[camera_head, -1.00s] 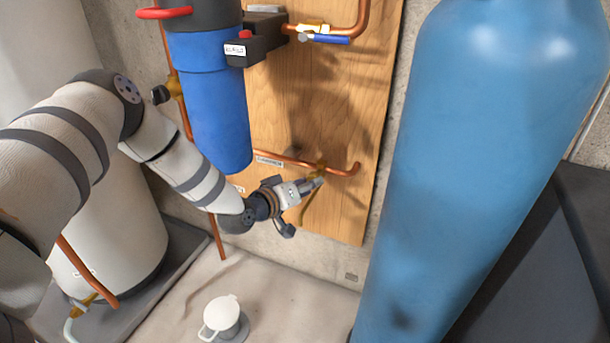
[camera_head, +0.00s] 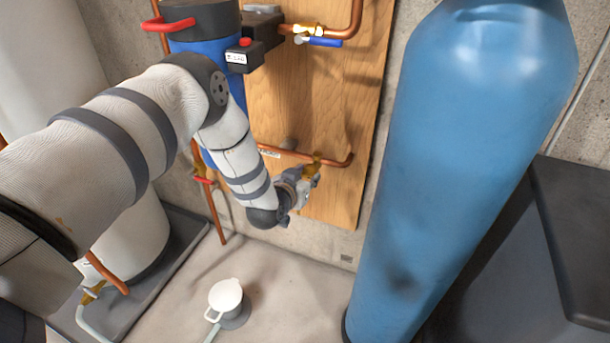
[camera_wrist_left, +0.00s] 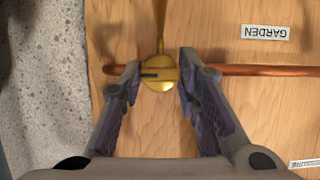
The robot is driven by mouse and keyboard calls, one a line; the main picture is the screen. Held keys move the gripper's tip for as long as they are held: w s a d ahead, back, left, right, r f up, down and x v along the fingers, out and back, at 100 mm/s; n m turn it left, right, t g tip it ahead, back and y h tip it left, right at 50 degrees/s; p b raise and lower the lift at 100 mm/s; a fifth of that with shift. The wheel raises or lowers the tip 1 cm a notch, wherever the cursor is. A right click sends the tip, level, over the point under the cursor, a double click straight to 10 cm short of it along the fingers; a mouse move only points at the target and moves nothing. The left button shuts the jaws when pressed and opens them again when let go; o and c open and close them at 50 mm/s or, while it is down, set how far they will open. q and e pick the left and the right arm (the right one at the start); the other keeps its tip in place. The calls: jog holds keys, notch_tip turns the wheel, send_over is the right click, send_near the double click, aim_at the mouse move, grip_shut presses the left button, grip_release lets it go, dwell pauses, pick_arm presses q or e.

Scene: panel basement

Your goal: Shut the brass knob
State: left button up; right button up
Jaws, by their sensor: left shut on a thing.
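The brass knob (camera_wrist_left: 160,72) is a round brass piece with a dark slot mark, on a copper pipe against a wooden board in the left wrist view. A brass stem runs from it to the top edge of that view. In the head view brass (camera_head: 316,161) shows at the pipe, just above my gripper. My left gripper (camera_head: 309,180) reaches it from the lower left. In the left wrist view its two fingers (camera_wrist_left: 158,68) stand on either side of the knob, shut on it. My right gripper is not in view.
A large blue cylinder (camera_head: 460,170) stands right of the board (camera_head: 340,110). A blue filter housing (camera_head: 237,85) is partly behind my left arm. A blue-handled valve (camera_head: 322,42) is above. A white lidded cup (camera_head: 226,296) stands on the floor. A "GARDEN" label (camera_wrist_left: 265,32) is beside the knob.

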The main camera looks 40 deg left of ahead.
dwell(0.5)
pick_arm(q)
jog(key=o, duration=0.9)
jog(key=v, duration=1.2)
jog(key=shift+d, duration=0.1)
